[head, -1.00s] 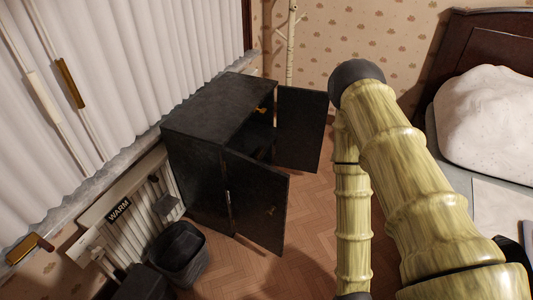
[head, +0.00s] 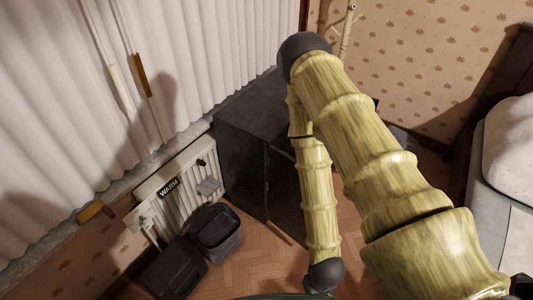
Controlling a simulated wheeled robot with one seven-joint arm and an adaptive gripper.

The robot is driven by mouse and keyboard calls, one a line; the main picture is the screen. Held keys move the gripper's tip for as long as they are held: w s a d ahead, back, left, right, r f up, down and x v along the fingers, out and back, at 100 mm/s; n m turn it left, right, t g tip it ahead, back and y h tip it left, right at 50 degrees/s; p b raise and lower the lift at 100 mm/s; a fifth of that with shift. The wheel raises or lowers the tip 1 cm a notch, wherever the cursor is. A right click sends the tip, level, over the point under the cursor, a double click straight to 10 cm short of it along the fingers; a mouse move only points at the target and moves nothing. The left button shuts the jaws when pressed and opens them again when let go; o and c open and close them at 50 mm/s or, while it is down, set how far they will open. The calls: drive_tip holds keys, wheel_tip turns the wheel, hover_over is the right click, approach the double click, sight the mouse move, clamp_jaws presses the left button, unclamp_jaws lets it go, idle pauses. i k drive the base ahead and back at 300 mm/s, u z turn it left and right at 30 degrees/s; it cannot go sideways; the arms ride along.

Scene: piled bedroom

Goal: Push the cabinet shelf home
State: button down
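The dark cabinet (head: 240,155) stands on the floor beside the window wall. Its near door (head: 286,195) shows left of my arm and appears to stand open. My arm crosses in front of the cabinet and hides its opening and most of its far side. The cabinet shelf cannot be made out, so I cannot tell how far in or out it sits. My gripper is not in view; only my arm links show, bending down toward the bottom edge of the head view.
A white radiator (head: 180,195) marked WARM stands left of the cabinet. Dark bins (head: 216,232) stand on the floor before it. White curtains (head: 200,60) hang at left. A bed (head: 510,170) is at right. Bare wood floor (head: 262,262) shows in front.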

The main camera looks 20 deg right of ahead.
sight(282, 141)
drive_tip(key=u, duration=1.15)
drive_tip(key=i, duration=1.1)
drive_tip(key=z, duration=4.05)
drive_tip(key=k, duration=0.2)
drive_tip(key=u, duration=1.4)
